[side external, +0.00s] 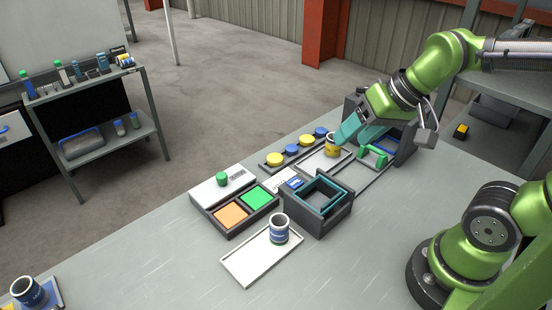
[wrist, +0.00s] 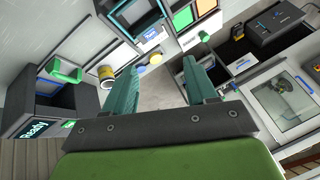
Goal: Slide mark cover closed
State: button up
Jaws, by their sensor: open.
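The mark cover appears to be the part with the bright green handle (side external: 372,156) at the front of the dark marking station (side external: 404,152). The handle also shows at the left of the wrist view (wrist: 65,71), above the station's dark opening. Part of the station's inside is uncovered; my arm hides some of it in the side view. My gripper (side external: 354,142) has teal fingers, spread apart and empty, above and left of the handle in the side view. In the wrist view the fingers (wrist: 160,66) point away from the handle, with a clear gap to it.
A yellow cup (side external: 333,145) stands close to my fingers. Thin rails run from the station to a teal-rimmed box (side external: 332,220). Yellow and blue round pieces (side external: 291,149) line the back. A blue-banded cup (side external: 279,230) stands on a white tray (side external: 244,267).

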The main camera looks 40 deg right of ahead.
jog(key=w+a+f+n+g, duration=0.1)
jog(key=w+a+n+g, duration=0.2)
jog(key=w, duration=0.6)
jog(key=n+y, duration=0.2)
jog(key=n, duration=1)
send_over(222, 175)
jog(key=s+d, duration=0.4)
jog(key=d, duration=0.2)
jog(key=f, duration=0.2)
jog(key=shift+g, duration=0.3)
jog(key=x, duration=1.6)
jog(key=shift+w+a+r, duration=0.15)
jog(key=shift+w, duration=0.05)
grip_shut()
